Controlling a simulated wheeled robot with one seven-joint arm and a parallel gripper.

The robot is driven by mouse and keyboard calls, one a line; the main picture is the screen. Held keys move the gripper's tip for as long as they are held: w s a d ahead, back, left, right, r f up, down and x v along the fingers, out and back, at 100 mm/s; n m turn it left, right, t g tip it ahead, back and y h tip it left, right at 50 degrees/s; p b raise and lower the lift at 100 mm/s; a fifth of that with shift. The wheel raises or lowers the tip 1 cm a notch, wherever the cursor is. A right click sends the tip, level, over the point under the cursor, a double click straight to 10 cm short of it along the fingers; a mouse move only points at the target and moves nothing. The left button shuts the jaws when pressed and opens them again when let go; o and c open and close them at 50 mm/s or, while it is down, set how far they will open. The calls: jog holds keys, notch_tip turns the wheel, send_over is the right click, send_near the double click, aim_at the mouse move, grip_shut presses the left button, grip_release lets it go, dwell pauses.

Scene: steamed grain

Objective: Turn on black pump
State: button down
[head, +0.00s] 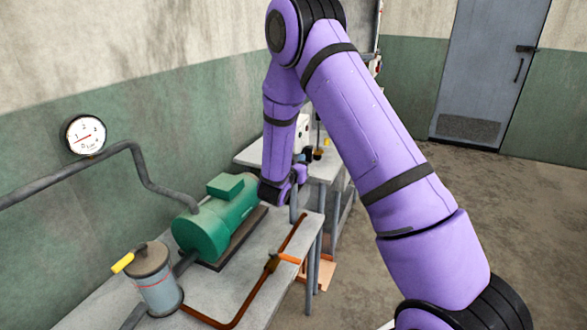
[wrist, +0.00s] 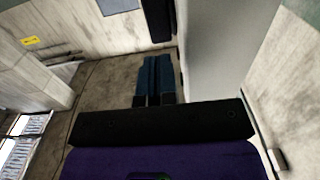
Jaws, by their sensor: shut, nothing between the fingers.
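No black pump can be made out in either view. A green motor-like machine (head: 215,228) lies on a dark base on the near table in the head view. The end of my arm hangs just right of and behind this machine, and the arm covers part of the scene behind. My gripper (wrist: 157,62) shows in the wrist view with its two dark blue fingers side by side, shut and empty. It points towards a bare floor and wall area. No switch or button can be made out on the machine.
A grey canister (head: 157,285) with a yellow handle stands at the near table's front left. A copper pipe (head: 252,297) with an orange lever (head: 289,259) runs along the table. A gauge (head: 85,135) hangs on the wall. Open floor (head: 480,210) lies to the right, before a door (head: 490,70).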

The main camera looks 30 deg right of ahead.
aim_at(308, 149)
jog(key=shift+x, duration=2.4)
jog(key=shift+r, duration=0.1)
jog(key=shift+w+d+r, duration=0.2)
jog(key=shift+d+r, duration=0.05)
jog(key=shift+r, duration=0.15)
